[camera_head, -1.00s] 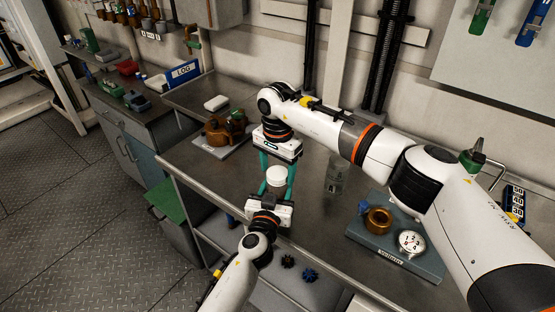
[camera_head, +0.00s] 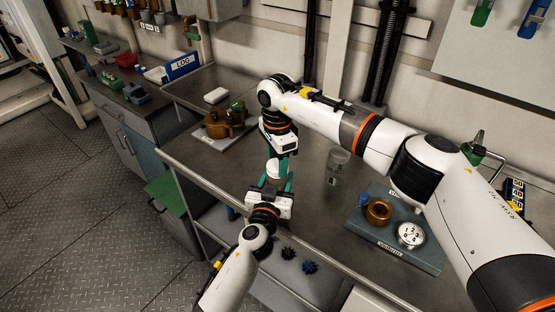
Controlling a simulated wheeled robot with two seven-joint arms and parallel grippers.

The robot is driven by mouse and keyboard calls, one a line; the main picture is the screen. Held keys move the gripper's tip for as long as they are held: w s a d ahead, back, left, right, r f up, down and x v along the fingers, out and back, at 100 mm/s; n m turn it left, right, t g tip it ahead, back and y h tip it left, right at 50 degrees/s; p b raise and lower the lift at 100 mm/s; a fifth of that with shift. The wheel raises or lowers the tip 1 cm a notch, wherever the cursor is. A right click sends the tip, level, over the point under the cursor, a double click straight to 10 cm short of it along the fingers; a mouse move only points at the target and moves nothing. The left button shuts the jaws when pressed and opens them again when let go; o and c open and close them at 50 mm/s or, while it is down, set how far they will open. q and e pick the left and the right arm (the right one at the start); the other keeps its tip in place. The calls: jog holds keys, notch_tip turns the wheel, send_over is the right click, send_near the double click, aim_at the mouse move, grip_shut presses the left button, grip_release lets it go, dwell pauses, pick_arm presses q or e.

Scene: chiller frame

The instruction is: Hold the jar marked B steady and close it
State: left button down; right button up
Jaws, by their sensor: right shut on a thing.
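A jar with a white top (camera_head: 276,168) stands upright between my two grippers near the bench's front edge. Its body is mostly hidden and I cannot read any letter on it. My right gripper (camera_head: 279,164) reaches down from above, tilted, with its teal fingers shut on the white top. My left gripper (camera_head: 276,184) comes from the front below, its teal fingers on both sides of the jar. I cannot tell whether they press on it.
A board with brown parts (camera_head: 224,124) is at the back left. My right arm spans above the bench.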

jog(key=m, duration=2.5)
jog(key=shift+f, duration=0.1)
jog(key=o, duration=1.2)
jog(key=shift+c, duration=0.2)
notch_tip(320, 180, up, 12)
